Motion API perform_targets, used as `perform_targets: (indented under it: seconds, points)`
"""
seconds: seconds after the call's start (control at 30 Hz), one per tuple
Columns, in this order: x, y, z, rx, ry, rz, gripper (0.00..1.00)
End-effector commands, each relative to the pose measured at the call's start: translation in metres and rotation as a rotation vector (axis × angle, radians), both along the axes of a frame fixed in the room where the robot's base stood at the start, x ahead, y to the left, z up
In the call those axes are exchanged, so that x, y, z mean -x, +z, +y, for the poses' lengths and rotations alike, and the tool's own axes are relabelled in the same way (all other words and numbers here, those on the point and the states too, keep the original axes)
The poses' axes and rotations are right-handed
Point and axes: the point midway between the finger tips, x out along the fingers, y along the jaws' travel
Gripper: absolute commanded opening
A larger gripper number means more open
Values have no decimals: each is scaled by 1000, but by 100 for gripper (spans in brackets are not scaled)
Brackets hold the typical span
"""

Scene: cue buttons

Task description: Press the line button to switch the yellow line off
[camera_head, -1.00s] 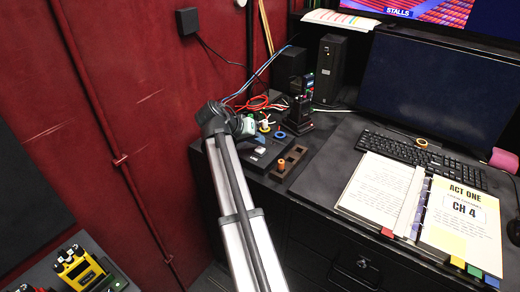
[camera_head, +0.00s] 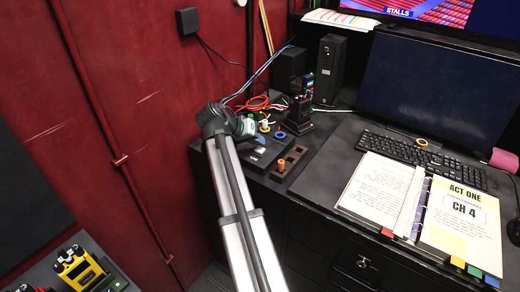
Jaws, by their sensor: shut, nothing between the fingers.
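A low dark console (camera_head: 257,163) lies at the left front corner of the desk. A small pale key (camera_head: 259,150) shows on its top. It is too small to read, and I cannot tell which control is the line button or whether a yellow line is lit. A small yellow-and-white piece (camera_head: 264,126) stands behind the console. My arm rises from the bottom of the view, and my gripper (camera_head: 246,128) is at its far end, just behind and left of the console. It is shut and empty. Its fingertips are small and mostly hidden by my arm.
A brown block (camera_head: 293,158) with an orange peg (camera_head: 281,164) lies right of the console. A blue ring (camera_head: 280,135), red cable (camera_head: 256,103) and black handset (camera_head: 300,110) are close behind. Keyboard (camera_head: 410,152) and open binder (camera_head: 415,205) lie right. A yellow device (camera_head: 78,268) is lower left.

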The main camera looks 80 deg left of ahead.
Motion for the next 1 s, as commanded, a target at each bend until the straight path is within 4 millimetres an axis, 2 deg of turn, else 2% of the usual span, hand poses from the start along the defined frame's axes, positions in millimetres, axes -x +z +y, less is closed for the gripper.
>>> perform_targets:
  seconds: [1.0]
  points:
    - [0,-10,0,0,0,0,0]
